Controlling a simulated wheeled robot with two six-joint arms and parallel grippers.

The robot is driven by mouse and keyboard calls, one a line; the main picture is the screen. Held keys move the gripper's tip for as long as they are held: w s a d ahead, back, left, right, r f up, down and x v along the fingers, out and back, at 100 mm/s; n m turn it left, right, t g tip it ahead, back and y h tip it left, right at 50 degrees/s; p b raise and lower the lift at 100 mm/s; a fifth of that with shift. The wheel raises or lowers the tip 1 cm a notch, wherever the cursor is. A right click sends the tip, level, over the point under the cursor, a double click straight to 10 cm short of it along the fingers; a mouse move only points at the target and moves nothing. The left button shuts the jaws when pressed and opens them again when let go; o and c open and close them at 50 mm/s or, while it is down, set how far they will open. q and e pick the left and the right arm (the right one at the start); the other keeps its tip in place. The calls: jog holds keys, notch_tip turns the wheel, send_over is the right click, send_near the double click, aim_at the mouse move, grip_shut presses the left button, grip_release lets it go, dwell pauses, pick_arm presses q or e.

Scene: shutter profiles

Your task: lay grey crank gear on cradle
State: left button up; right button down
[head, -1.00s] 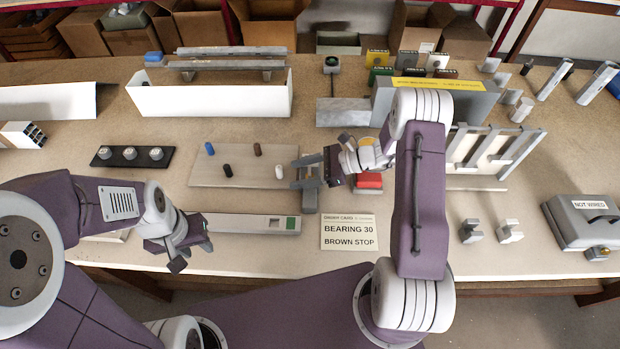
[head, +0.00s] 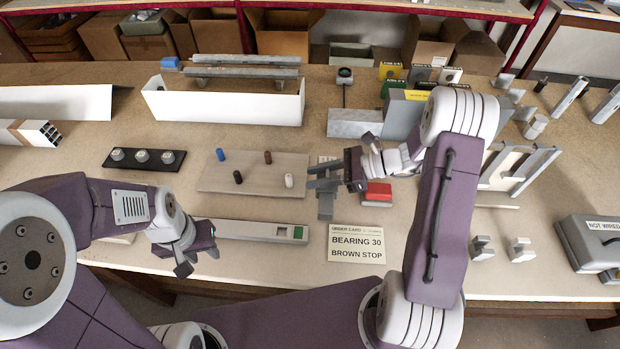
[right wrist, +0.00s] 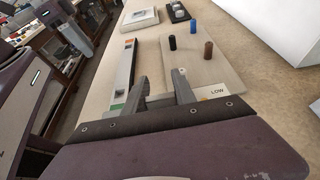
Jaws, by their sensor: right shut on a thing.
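My right gripper (head: 325,178) is to the right of the pegboard and points left in the head view. Its grey fingers also show in the right wrist view (right wrist: 161,92). They are shut on a grey block-like piece (head: 325,206), which seems to be the grey crank gear; the fingers partly hide it. It is held over the bench, just behind the order card. I cannot tell for sure which thing is the cradle; two small angled blocks (head: 482,248) stand at the right. My left gripper (head: 195,259) is open and empty near the front edge.
The pegboard (head: 215,182) carries several coloured pegs. A grey profile (head: 250,231) and the order card (head: 357,243) lie in front. A red block (head: 377,193) is beside my right gripper. A white box (head: 225,108) and grey cabinet (head: 400,120) stand behind.

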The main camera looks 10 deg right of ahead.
jog(key=s+d+r, duration=0.4)
jog(key=s+r, duration=0.1)
jog(key=s, duration=0.2)
jog(key=shift+s+d, duration=0.2)
jog(key=shift+d, duration=0.1)
